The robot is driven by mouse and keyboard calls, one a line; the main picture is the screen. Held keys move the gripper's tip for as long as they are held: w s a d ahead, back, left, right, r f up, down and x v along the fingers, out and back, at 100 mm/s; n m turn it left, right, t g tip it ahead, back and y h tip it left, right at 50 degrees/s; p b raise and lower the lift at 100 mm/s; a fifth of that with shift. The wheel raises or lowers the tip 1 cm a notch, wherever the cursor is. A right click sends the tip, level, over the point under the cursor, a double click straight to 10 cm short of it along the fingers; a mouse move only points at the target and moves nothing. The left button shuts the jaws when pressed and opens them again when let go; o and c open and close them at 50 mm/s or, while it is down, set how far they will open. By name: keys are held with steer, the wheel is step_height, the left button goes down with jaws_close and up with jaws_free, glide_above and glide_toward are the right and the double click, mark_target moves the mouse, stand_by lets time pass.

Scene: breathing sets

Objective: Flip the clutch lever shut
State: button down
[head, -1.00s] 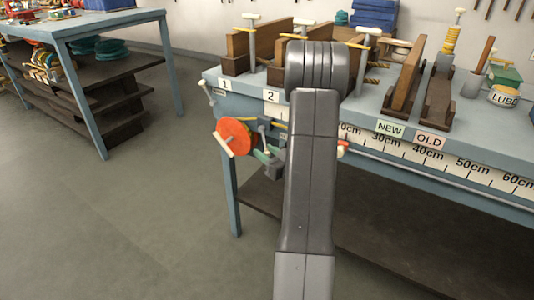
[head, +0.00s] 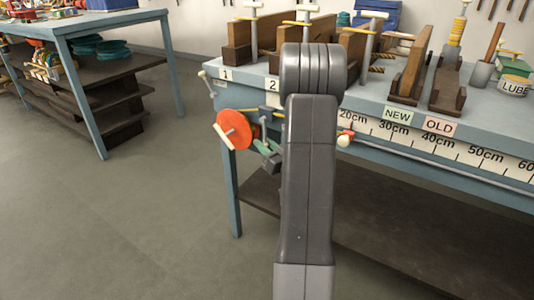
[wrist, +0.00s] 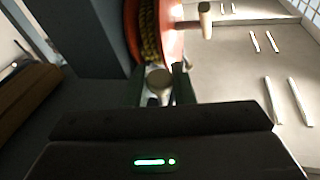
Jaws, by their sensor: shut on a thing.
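An orange wheel (head: 235,130) with a cream crank handle is mounted on the front of the bench, left of my arm in the head view. It also shows in the wrist view (wrist: 168,32), with something yellowish wound beside it. My gripper (wrist: 161,88) is shut on a round-topped pale knob (wrist: 158,80), seen end-on between the fingers. This looks like the clutch lever's knob. The lever's shaft is hidden below it. In the head view my gripper (head: 264,147) is small and partly hidden by my arm, just right of the wheel.
The blue bench (head: 300,104) carries wooden clamps, a LUBE tin (head: 513,86) and NEW (head: 397,114) and OLD (head: 438,126) labels. A cream-ended red part (head: 344,140) sticks out right of my arm. Another table (head: 100,22) stands left. The floor between is clear.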

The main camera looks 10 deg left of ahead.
steer(key=c, duration=1.2)
jaws_free()
steer(key=p+v, duration=0.1)
steer(key=v, duration=1.2)
steer(key=shift+s+d, duration=0.2)
steer(key=shift+d, duration=0.1)
steer(key=shift+f, duration=0.15)
